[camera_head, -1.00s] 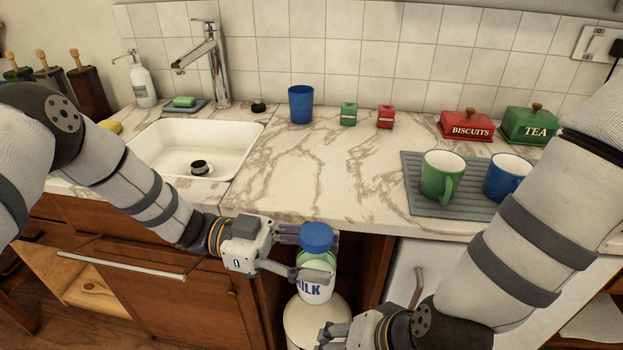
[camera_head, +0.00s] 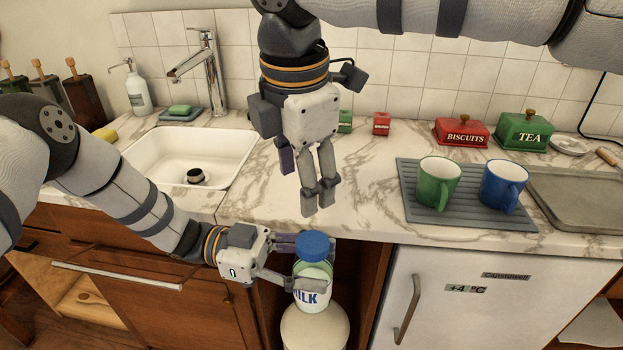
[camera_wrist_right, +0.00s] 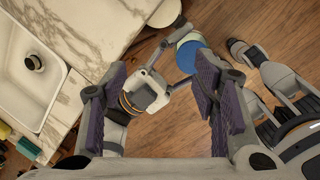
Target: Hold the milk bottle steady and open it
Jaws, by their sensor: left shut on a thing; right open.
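The milk bottle (camera_head: 312,298), pale green and white with a blue cap (camera_head: 314,245), is upright in front of the counter edge. My left gripper (camera_head: 306,264) is shut on its upper body, below the cap. The right wrist view also shows the blue cap (camera_wrist_right: 192,57) from above, with my left gripper (camera_wrist_right: 174,80) beside it. My right gripper (camera_head: 307,190) is open and empty, pointing down above the counter front, higher than the bottle and apart from it. In the right wrist view the cap lies near the right-hand fingers of my right gripper (camera_wrist_right: 160,75).
The marble counter (camera_head: 260,205) has a sink (camera_head: 225,150) at left. A grey mat (camera_head: 480,218) with green (camera_head: 437,180) and blue (camera_head: 502,185) mugs is at right. Red (camera_head: 461,134) and green (camera_head: 524,132) boxes stand behind. A cream rounded thing (camera_head: 315,330) shows below the bottle.

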